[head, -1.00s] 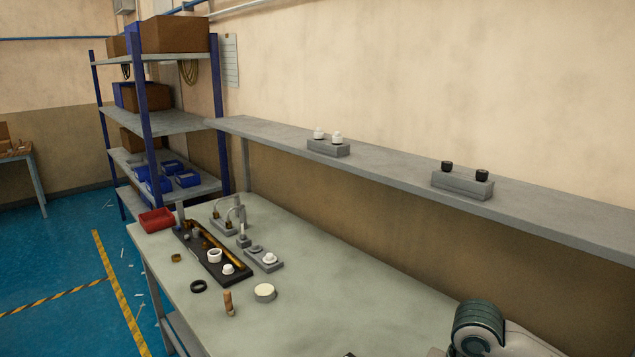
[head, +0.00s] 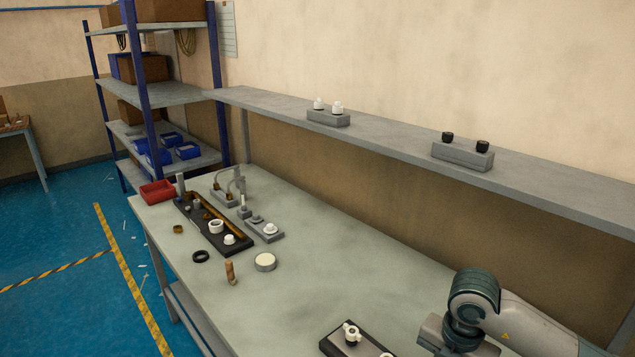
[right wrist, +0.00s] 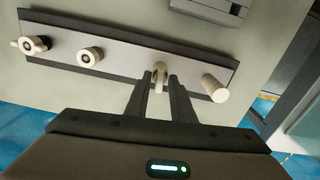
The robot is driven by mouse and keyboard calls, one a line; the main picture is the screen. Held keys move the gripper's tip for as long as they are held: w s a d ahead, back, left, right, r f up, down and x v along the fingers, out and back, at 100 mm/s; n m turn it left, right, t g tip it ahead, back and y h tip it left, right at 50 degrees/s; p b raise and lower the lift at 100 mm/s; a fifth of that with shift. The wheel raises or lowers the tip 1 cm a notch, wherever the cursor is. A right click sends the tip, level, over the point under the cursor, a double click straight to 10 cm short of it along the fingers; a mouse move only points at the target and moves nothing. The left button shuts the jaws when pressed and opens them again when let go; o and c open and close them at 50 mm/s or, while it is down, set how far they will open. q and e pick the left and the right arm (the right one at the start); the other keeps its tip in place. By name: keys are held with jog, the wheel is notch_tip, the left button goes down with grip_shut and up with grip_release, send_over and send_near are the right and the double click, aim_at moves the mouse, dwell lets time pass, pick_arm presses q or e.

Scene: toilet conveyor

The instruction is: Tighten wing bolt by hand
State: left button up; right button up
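A dark plate (head: 335,346) with a white wing bolt (head: 352,333) lies at the bottom edge of the head view, partly cut off. In the right wrist view the plate (right wrist: 122,68) carries a winged piece (right wrist: 36,44) at left, a round fitting (right wrist: 90,56), a pale wing bolt (right wrist: 159,73) and a pale cylinder (right wrist: 214,88) at right. My right gripper (right wrist: 160,80) has its two dark fingers on either side of this wing bolt. I cannot tell whether they touch it. My left gripper is not in view.
On the table's far left part are a black tray (head: 236,249) with plumbing parts, a red bin (head: 158,192), a round white-topped piece (head: 265,262) and a brown cylinder (head: 231,272). The table middle (head: 330,275) is clear. A long wall shelf (head: 390,140) runs above it.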

jog(key=shift+r, duration=0.1)
jog(key=shift+r+p, duration=1.1)
jog(key=shift+r, duration=0.55)
jog(key=shift+o, duration=0.3)
jog(key=o, duration=0.5)
jog(key=shift+r+p, duration=0.85)
jog(key=shift+r, duration=0.65)
